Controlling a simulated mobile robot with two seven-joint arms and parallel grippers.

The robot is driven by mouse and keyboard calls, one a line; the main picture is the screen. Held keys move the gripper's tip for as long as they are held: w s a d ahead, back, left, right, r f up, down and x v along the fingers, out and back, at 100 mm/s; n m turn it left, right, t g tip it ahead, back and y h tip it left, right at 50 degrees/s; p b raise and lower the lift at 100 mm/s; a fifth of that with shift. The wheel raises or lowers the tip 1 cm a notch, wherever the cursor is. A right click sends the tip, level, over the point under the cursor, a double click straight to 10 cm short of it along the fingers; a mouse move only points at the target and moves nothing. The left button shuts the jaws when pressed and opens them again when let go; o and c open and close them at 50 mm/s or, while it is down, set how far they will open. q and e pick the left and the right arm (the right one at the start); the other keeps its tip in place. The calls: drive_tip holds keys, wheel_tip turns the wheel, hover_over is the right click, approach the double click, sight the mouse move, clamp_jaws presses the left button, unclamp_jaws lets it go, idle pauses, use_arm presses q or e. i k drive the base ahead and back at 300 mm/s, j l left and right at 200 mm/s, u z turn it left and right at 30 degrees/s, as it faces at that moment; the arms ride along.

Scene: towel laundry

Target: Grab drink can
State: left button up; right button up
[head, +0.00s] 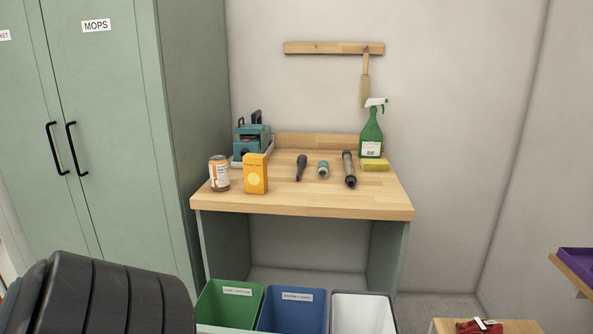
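The drink can (219,174) is orange and white with a silver top. It stands upright at the front left of the wooden workbench (300,202). An orange-yellow box (256,175) stands close on its right. The can's front is in plain view and nothing covers it. Neither of my grippers shows in the head view.
A teal machine (253,140) stands behind the can. Small tools, a green spray bottle (371,133) and a yellow sponge (375,165) are on the bench's right. Green (230,305), blue (291,310) and white (363,314) bins stand in front. A tall cabinet (100,120) stands left.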

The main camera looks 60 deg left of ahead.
sight(220, 177)
drive_tip(key=u, duration=5.25)
drive_tip(key=i+z, duration=0.3)
drive_tip(key=i+j+z, duration=0.15)
drive_tip(key=i+z, duration=0.2)
drive_tip(key=i+l+z, duration=0.15)
drive_tip(key=i+z, duration=1)
drive_tip(key=i, duration=0.3)
drive_tip(key=i+j+z, duration=0.35)
drive_tip(key=i, duration=0.25)
drive_tip(key=l, duration=0.1)
